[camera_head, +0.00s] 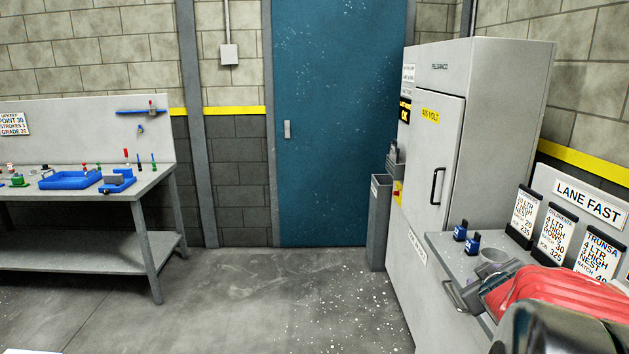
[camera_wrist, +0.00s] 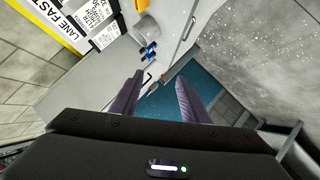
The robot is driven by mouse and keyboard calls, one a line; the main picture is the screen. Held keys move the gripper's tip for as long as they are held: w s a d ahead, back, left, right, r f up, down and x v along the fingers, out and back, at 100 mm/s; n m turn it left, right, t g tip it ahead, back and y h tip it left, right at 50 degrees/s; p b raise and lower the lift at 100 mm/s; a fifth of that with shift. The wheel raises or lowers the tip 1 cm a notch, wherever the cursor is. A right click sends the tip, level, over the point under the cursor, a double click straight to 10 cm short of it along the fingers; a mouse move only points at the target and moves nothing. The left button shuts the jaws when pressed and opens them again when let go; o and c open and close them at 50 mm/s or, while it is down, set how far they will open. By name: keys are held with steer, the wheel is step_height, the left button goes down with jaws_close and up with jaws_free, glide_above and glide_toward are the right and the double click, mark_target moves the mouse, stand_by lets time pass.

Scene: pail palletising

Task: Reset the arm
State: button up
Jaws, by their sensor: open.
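My gripper (camera_wrist: 158,77) shows in the wrist view with its two dark fingers apart and nothing between them. Beyond the fingertips are the grey cabinet and the blue door, tilted in that view. In the head view, a red and black part of my arm fills the lower right corner, in front of the grey shelf. My gripper's fingers cannot be made out in the head view.
A tall grey cabinet (camera_head: 487,120) stands right of a blue door (camera_head: 338,130). A shelf (camera_head: 445,248) holds blue-black items (camera_head: 466,236), a grey cup (camera_head: 494,262) and sign cards (camera_head: 557,232). A workbench (camera_head: 150,182) with blue trays (camera_head: 70,180) stands left. The middle floor is clear.

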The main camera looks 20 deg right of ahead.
steer(key=w+a+y, duration=0.2)
steer(key=a, duration=0.8)
steer(key=w+a+y, duration=0.1)
steer(key=w+a, duration=0.1)
steer(key=a, duration=0.9)
steer(key=s+a+f+g+y, duration=0.1)
steer(key=s+a+y, duration=0.2)
steer(key=a, duration=0.9)
steer(key=s+a+f+n+g+y, duration=0.1)
steer(key=s+a+y, duration=0.2)
steer(key=s+a, duration=0.4)
steer(key=a, duration=0.6)
steer(key=shift+f+g, duration=0.2)
steer(key=shift+g, duration=0.2)
steer(key=shift+c, duration=0.5)
steer(key=shift+c, duration=0.8)
steer(key=shift+d, duration=0.15)
